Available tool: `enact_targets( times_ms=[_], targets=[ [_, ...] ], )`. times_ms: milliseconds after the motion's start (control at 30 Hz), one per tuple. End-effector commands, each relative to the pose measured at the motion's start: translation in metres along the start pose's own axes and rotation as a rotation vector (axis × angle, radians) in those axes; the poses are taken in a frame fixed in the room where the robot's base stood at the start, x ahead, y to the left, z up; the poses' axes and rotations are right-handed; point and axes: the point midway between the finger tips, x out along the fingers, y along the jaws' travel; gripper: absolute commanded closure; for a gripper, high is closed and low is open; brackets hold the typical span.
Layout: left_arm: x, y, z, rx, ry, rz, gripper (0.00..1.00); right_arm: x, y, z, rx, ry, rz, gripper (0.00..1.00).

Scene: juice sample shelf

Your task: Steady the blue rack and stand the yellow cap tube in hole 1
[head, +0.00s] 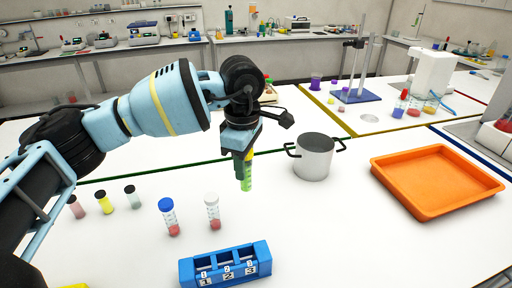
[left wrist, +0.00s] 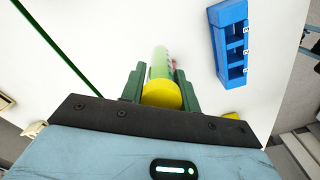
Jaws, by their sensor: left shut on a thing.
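My left gripper (head: 243,160) is shut on the yellow cap tube (head: 246,178), which has green contents and hangs upright above the table. In the left wrist view the yellow cap (left wrist: 161,94) sits between the fingers (left wrist: 155,85). The blue rack (head: 228,268) stands on the table at the front, below the held tube and slightly to its left. Its three holes are labelled 1, 2 and 3 from left to right and look empty. The rack also shows at the upper right of the left wrist view (left wrist: 221,50). My right gripper is not in view.
A blue cap tube (head: 169,217) and a white cap tube (head: 212,212) stand behind the rack. Several small vials (head: 104,203) stand to the left. A grey pot (head: 314,160) and an orange tray (head: 435,182) are to the right. The table right of the rack is clear.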

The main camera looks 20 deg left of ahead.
Motion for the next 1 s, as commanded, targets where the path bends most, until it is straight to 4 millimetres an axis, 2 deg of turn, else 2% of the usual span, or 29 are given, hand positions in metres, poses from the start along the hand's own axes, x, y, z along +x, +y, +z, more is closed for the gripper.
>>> enact_targets(
  times_ms=[400,600,800,1000],
  targets=[
    [0.038,-0.052,-0.02,0.893,-0.003,-0.004,0.98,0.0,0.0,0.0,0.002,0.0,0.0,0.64],
    [0.052,-0.078,-0.025,1.264,-0.016,-0.008,0.98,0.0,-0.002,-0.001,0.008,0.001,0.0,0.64],
    [0.06,-0.093,-0.028,1.484,-0.028,-0.01,0.98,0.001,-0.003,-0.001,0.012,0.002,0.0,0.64],
    [0.062,-0.097,-0.029,1.541,-0.032,-0.01,0.98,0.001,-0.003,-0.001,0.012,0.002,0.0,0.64]
  ],
)
